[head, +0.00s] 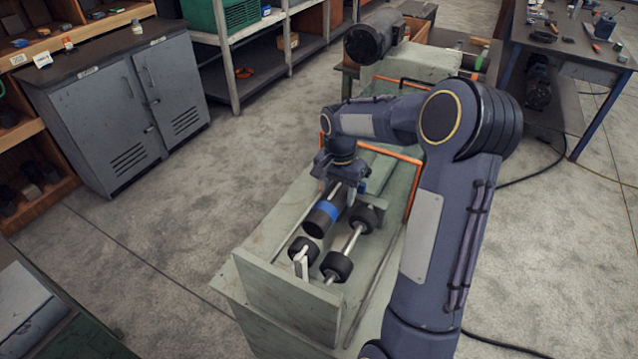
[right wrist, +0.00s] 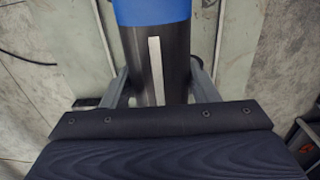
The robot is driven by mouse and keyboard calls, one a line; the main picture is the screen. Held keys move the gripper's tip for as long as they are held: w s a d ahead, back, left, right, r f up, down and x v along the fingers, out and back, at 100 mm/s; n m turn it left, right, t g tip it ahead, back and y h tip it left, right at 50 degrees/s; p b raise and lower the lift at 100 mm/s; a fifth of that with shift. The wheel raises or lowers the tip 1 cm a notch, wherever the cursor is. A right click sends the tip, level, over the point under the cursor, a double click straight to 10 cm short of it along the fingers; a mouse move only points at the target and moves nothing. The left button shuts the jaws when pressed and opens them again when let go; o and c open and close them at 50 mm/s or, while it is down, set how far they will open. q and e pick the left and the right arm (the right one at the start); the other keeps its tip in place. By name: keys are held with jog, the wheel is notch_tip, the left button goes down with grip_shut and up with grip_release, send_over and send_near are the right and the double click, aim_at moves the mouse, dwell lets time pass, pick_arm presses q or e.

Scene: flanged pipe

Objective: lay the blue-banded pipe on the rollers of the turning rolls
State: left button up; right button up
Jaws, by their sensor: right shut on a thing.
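The dark pipe with a blue band (head: 328,210) is in my right gripper (head: 345,187), which is shut around it. In the head view its dark open end points toward the front rollers. The pipe is over the turning rolls, beside the right-hand black rollers (head: 337,266); I cannot tell whether it touches the rollers. In the right wrist view the pipe (right wrist: 143,60), with a pale stripe along it, runs between both fingers, its blue band at the top edge. Part of the far left roller row is hidden by the pipe and gripper. My left gripper is not in view.
The rolls sit on a pale green machine bed (head: 285,290) with an upright front plate. An orange frame (head: 413,185) rises at its right side. A grey cabinet (head: 125,105) stands at left and a workbench (head: 575,50) at back right. Floor between is clear.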

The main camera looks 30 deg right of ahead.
jog(key=shift+w, duration=0.1)
jog(key=shift+f+b, duration=0.65)
jog(key=shift+f, duration=0.2)
notch_tip(320, 180, down, 10)
jog(key=b, duration=0.7)
jog(key=shift+r, duration=0.15)
jog(key=o, duration=2.1)
jog(key=shift+c, duration=0.2)
jog(key=shift+r+p, duration=4.25)
jog(key=shift+r, duration=1.75)
jog(key=shift+a, duration=0.1)
